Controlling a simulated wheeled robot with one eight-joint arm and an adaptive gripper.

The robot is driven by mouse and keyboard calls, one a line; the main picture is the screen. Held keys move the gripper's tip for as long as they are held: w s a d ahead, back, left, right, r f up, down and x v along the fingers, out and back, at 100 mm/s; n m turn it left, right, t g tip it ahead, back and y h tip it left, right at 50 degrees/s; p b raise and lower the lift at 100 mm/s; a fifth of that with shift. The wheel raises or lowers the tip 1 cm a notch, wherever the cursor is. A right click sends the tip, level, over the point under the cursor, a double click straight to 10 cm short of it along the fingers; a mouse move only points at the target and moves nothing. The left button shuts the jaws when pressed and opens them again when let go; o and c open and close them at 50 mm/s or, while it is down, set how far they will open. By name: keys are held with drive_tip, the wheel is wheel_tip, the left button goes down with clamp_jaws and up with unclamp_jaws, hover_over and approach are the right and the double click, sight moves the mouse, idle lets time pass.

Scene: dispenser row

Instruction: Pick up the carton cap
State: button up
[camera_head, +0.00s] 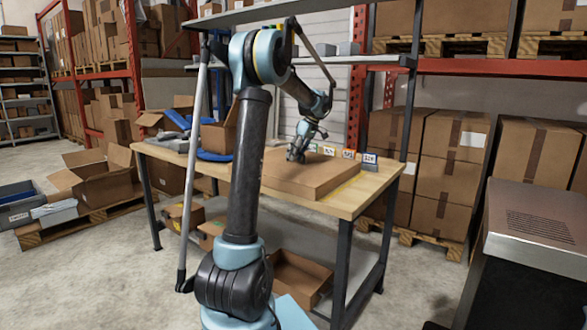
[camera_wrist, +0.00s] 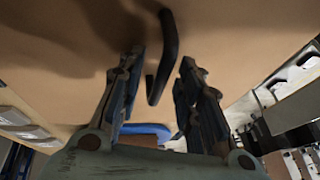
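The carton cap, as far as I can tell, is the wide, flat brown cardboard piece (camera_head: 300,184) on the wooden workbench. Its plain brown face (camera_wrist: 245,35) fills much of the wrist view. A dark curved strip like a handle (camera_wrist: 168,50) stands out against that face. My gripper (camera_head: 297,156) is over the back left part of the cardboard in the head view. In the wrist view my gripper (camera_wrist: 162,62) is open, with one finger on each side of the dark strip and gaps visible. Whether the fingertips touch the cardboard cannot be told.
The workbench (camera_head: 345,201) has small label cards (camera_head: 348,154) along its back right edge. Blue items (camera_head: 177,119) and an open box (camera_head: 220,132) stand on its left. A shelf frame rises behind it. A grey metal unit (camera_head: 540,220) stands at the right.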

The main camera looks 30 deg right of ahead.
clamp_jaws()
idle(0.3)
wheel_tip(320, 180, up, 10)
idle(0.6)
